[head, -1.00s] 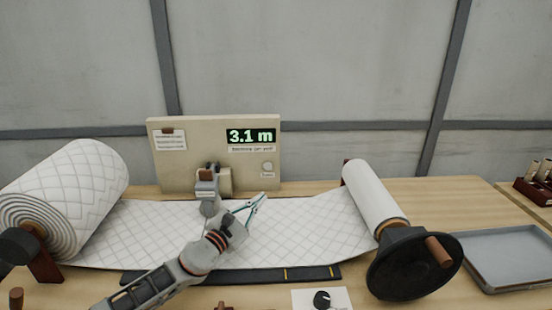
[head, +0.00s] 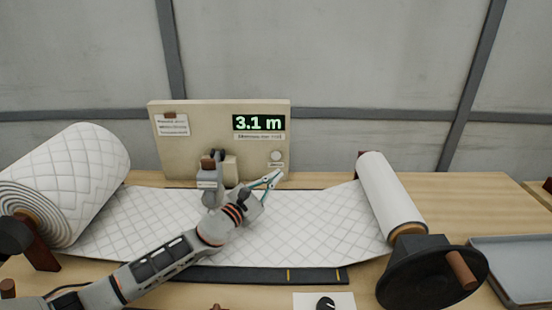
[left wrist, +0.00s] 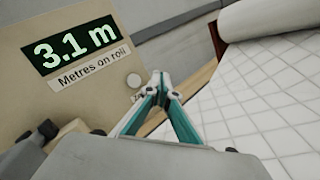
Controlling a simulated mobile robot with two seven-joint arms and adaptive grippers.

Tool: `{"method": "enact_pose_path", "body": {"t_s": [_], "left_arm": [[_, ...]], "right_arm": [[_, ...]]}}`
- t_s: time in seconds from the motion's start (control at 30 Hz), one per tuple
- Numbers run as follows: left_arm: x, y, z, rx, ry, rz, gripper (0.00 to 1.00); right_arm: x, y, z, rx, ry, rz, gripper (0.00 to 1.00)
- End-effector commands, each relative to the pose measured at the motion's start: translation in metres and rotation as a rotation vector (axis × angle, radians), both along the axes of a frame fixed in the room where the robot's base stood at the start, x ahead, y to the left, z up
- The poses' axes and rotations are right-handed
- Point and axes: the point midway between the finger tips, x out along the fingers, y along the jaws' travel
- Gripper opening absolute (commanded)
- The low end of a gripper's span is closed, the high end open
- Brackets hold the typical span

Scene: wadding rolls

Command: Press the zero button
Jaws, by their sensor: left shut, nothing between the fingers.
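The zero button (head: 276,156) is a small round pale knob at the lower right of the beige panel (head: 205,124). In the left wrist view the button (left wrist: 134,81) shows just left of my fingertips, with a partly hidden label under it. The green display (head: 259,123) on the panel reads 3.1 m. My left gripper (head: 279,174) is shut and empty, below the button and close to the panel; its teal fingers (left wrist: 160,82) meet at the tips in the left wrist view. I cannot tell any contact with the button. My right gripper is not in view.
White quilted wadding (head: 150,220) runs between a large roll (head: 75,180) at left and a thinner roll (head: 390,193) at right. A black crank wheel (head: 425,285) stands at the front right. A grey tray (head: 520,265) lies beyond it. Bare table (head: 465,205) shows behind the tray.

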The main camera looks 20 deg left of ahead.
Motion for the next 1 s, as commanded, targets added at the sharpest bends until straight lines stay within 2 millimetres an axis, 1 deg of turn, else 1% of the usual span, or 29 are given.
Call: {"method": "enact_pose_path", "body": {"t_s": [0.03, 0.3, 0.5, 0.7, 1.0], "left_arm": [[0.005, 0.002, -0.003, 0.0, 0.0, 0.001, 0.0], [0.04, 0.011, -0.004, 0.001, 0.0, 0.001, 0.0], [0.062, 0.018, -0.004, 0.0, 0.001, 0.001, 0.0], [0.074, 0.021, -0.003, 0.0, 0.001, 0.001, 0.0], [0.076, 0.022, 0.0, 0.0, 0.0, 0.0, 0.0]], "right_arm": [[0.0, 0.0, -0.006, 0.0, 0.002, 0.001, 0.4], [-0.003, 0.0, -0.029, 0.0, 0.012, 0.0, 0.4], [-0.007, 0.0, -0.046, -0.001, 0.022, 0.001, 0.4], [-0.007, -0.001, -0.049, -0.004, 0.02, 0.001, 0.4], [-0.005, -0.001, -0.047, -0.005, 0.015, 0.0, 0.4]]}}
